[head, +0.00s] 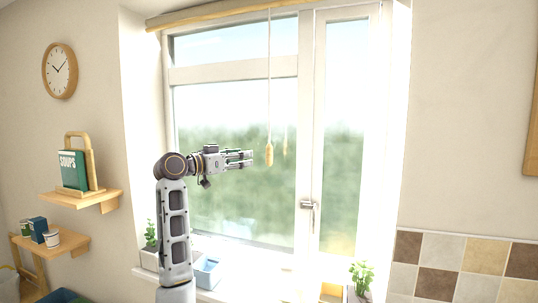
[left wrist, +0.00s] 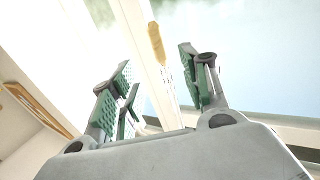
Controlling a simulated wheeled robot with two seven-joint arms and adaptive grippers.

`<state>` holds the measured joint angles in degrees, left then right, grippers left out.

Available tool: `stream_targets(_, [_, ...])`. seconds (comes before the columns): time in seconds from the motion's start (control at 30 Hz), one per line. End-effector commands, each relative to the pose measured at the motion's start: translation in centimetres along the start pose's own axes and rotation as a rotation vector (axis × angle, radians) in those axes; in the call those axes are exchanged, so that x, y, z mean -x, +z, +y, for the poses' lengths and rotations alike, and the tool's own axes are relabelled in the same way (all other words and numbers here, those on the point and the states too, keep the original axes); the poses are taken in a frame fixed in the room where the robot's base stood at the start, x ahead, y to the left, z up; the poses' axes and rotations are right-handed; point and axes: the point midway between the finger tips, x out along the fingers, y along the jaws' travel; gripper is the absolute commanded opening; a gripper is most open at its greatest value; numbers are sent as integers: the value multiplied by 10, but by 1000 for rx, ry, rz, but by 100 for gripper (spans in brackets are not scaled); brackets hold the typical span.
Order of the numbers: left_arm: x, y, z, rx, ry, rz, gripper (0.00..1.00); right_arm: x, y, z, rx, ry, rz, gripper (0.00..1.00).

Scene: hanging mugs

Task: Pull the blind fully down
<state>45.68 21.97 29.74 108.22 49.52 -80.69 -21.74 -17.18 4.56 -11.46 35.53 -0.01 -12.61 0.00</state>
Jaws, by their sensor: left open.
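The blind (head: 222,12) is a rolled-up wooden-coloured bar at the top of the window. A thin pale cord (head: 269,75) hangs down from it and ends in a wooden pull knob (head: 269,154). My left gripper (head: 248,158) is open, just left of the knob in the head view. In the left wrist view the knob (left wrist: 156,42) shows beyond the open green-padded fingers (left wrist: 160,80), roughly between them and apart from them. My right gripper is not in view.
The window has a handle (head: 309,205) right of the cord. A sill (head: 230,284) below holds a blue container (head: 207,271) and potted plants (head: 361,277). Shelves (head: 82,198) with a book and cups are on the left wall. The space around the knob is clear.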

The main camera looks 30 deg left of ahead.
Motion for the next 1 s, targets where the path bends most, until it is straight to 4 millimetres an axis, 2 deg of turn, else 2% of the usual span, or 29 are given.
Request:
stream_targets(0.27, [-26,-2,1,2,2,0,46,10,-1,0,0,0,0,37])
stream_targets(1.0, [-117,-2,0,3,1,-1,46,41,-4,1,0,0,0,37])
